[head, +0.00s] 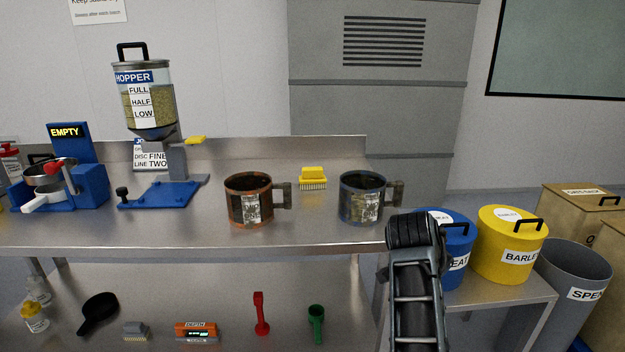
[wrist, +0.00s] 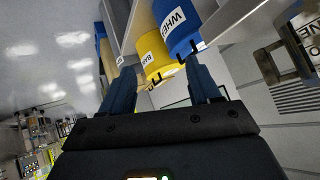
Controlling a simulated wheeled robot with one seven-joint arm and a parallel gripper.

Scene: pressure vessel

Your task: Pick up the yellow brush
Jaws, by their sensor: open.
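The yellow brush (head: 313,178) stands on the steel bench top in the head view, bristles down, between two mugs and a little behind them. My arm rises at the lower right of the head view, and its gripper is not clearly seen there. In the wrist view my gripper (wrist: 155,85) is open, with nothing between its two dark fingers. The brush does not show in the wrist view, which looks toward the yellow and blue bins. In the head view my arm is to the right of the brush and nearer, apart from it.
A brown mug (head: 248,200) and a grey-blue mug (head: 362,200) flank the brush. A hopper (head: 150,100) on a blue stand is at left. Blue (head: 457,240) and yellow (head: 508,245) bins stand right. The lower shelf holds a red scoop (head: 261,315), a green scoop (head: 316,325) and a grey brush (head: 135,330).

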